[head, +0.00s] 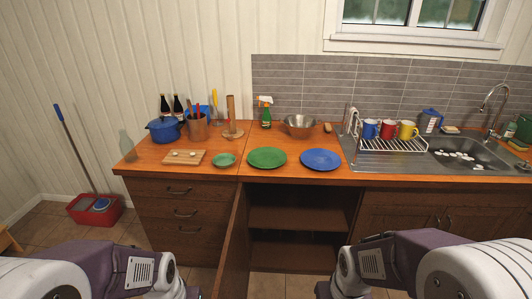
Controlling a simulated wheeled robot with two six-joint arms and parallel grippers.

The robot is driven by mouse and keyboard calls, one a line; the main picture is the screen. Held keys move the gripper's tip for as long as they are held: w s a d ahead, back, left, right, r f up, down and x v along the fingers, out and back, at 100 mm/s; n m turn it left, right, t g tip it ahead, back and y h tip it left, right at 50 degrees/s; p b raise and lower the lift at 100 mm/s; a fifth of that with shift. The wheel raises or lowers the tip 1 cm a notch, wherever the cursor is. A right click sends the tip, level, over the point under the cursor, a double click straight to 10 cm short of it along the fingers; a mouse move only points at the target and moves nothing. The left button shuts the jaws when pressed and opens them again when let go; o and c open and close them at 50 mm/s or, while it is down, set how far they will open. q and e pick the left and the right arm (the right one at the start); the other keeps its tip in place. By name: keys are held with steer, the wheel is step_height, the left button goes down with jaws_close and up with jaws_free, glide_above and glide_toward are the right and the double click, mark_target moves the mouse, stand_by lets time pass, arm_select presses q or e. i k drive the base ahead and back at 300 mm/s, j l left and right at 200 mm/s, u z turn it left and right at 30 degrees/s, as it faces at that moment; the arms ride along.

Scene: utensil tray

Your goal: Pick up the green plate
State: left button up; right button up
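A green plate (267,158) lies flat on the wooden countertop (240,175), near its front edge. A blue plate (321,160) lies just to its right, and a smaller green dish (224,160) lies to its left. My two arms come in at the bottom left and bottom right, low and well short of the counter. Neither gripper's fingers can be seen, and nothing held is visible.
A cabinet door (232,240) stands open below the green plate, beside empty shelves. A wooden board (179,158) and a blue pot (164,130) are at left. A steel bowl (299,125) stands behind the plates. A dish rack (390,145) and sink (465,155) are at right.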

mark_target(264, 157)
steer(key=i+l+u, duration=0.35)
steer(key=l, duration=0.25)
steer(key=i+l+u, duration=0.15)
steer(key=l, duration=0.2)
steer(key=i+l+u, duration=0.15)
steer(key=l, duration=0.2)
steer(key=i+l+u, duration=0.2)
steer(key=l, duration=0.15)
